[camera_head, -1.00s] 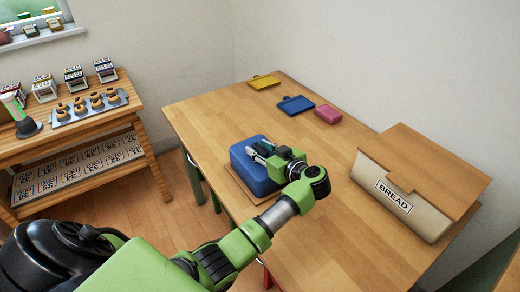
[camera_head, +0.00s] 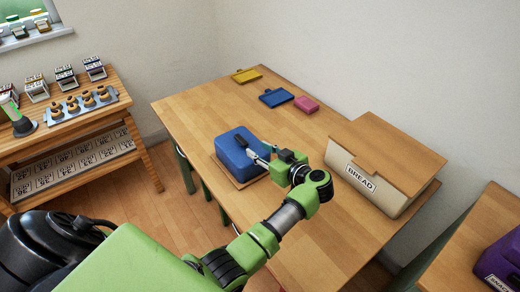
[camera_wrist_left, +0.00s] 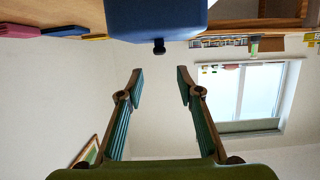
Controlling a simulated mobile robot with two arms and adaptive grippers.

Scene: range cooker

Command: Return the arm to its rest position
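My left gripper (camera_head: 257,148) is over the wooden table (camera_head: 330,235), just right of a blue lidded box (camera_head: 232,158). In the left wrist view the gripper (camera_wrist_left: 160,72) has its fingers wide apart with nothing between them. The blue box (camera_wrist_left: 155,18) and its dark knob lie ahead of the fingertips, apart from them in that view. The box sits on a wooden board near the table's left edge and has a dark handle on top. My left arm reaches in from the lower left. My right gripper is not in view.
A bread box (camera_head: 365,177) stands right of the gripper. Yellow (camera_head: 246,75), blue (camera_head: 276,97) and pink (camera_head: 306,105) items lie at the back. A purple box (camera_head: 500,262) is at lower right. A shelf bench (camera_head: 75,150) stands left.

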